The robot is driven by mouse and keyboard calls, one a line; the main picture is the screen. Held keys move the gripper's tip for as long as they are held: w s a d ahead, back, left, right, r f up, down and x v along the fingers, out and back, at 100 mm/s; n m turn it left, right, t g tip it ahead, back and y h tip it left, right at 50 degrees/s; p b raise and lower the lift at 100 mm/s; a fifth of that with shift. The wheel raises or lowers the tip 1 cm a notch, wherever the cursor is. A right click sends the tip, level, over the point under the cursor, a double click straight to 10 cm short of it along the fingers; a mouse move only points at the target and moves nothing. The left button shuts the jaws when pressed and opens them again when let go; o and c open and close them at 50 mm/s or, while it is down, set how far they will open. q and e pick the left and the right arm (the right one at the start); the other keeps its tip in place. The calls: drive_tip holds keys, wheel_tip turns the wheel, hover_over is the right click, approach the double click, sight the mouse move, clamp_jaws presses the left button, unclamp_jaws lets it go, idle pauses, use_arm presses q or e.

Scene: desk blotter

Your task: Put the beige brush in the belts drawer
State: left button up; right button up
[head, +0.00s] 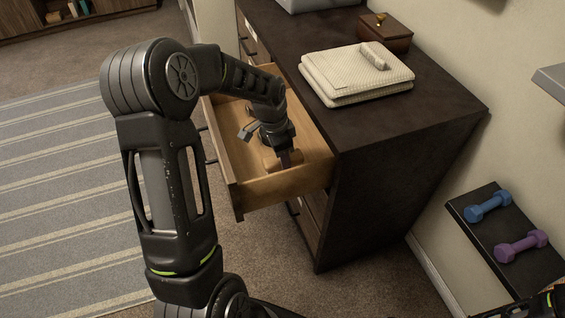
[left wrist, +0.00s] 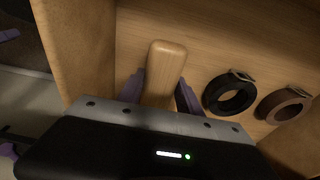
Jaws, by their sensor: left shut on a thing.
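My left gripper (head: 286,157) reaches down into the open wooden drawer (head: 232,160) of the dark dresser. Its purple-grey fingers are shut on the beige brush (left wrist: 165,62), whose smooth wooden end sticks out between them in the left wrist view. The brush is inside the drawer walls, low over the floor; I cannot tell whether it touches. A black rolled belt (left wrist: 208,98) and a brown rolled belt (left wrist: 264,108) lie in the drawer to the right of the brush. The arm hides part of the drawer in the head view.
The dresser top (head: 405,112) bears a folded cream cloth (head: 335,82) with a small roll on it and a brown wooden box (head: 385,35). A low black shelf (head: 490,262) at right holds a blue dumbbell (head: 488,205) and a purple dumbbell (head: 521,246).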

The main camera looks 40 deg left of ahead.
sight(276, 159)
use_arm(q)
drive_tip(key=shift+f, duration=1.1)
drive_tip(key=shift+f, duration=0.15)
drive_tip(key=o, duration=1.3)
drive_tip(key=shift+r, duration=0.25)
drive_tip(key=r, duration=0.4)
drive_tip(key=s+r+p, duration=0.1)
drive_tip(key=r, duration=0.2)
drive_tip(key=a+r, duration=0.1)
drive_tip(key=r, duration=0.3)
drive_tip(key=shift+s+r, duration=0.25)
drive_tip(key=shift+r, duration=0.1)
